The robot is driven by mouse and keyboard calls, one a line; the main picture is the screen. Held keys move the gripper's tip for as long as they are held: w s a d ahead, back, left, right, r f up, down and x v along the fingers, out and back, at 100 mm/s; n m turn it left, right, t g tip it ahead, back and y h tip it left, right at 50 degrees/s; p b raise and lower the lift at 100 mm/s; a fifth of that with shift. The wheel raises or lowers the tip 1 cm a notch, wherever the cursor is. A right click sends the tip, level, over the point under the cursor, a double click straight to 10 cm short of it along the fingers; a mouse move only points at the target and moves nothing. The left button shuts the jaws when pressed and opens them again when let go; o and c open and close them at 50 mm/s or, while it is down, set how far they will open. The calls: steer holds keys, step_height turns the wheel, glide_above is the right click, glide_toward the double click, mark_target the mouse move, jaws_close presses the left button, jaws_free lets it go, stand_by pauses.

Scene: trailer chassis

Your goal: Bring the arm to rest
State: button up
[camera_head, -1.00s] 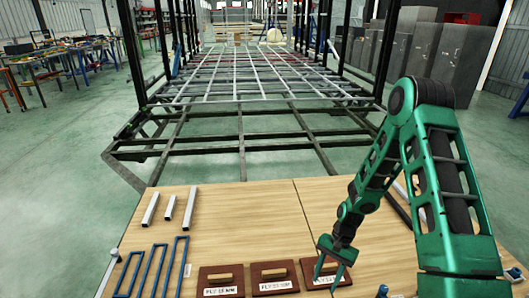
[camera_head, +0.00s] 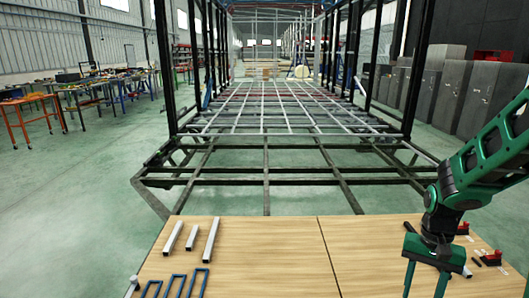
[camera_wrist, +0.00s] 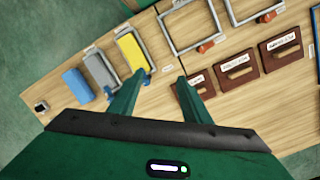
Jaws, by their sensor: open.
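My gripper (camera_head: 424,284) hangs over the right part of the wooden table (camera_head: 265,262) in the head view, jaws pointing down. My green arm reaches in from the right edge. In the wrist view my gripper (camera_wrist: 160,78) shows two green fingers spread apart with nothing between them. Bare wood and the labelled edges of fixtures lie below the fingers. I cannot tell the exact height above the table.
Three grey bars (camera_head: 191,237) and blue frames (camera_head: 178,284) lie at the table's left. The wrist view shows brown handled boards (camera_wrist: 236,66), a yellow block (camera_wrist: 131,51) and a blue block (camera_wrist: 77,85). The trailer chassis (camera_head: 266,167) stands beyond the table.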

steer(key=s+r+t, duration=0.1)
steer(key=s+r, duration=0.5)
steer(key=s, duration=0.2)
steer(key=s+d+r, duration=0.1)
steer(key=s+r, duration=0.5)
steer(key=s, duration=0.3)
steer(key=shift+s+d+r+n+t, duration=0.15)
steer(key=shift+r+n+t, duration=0.15)
steer(key=shift+n+t, duration=0.1)
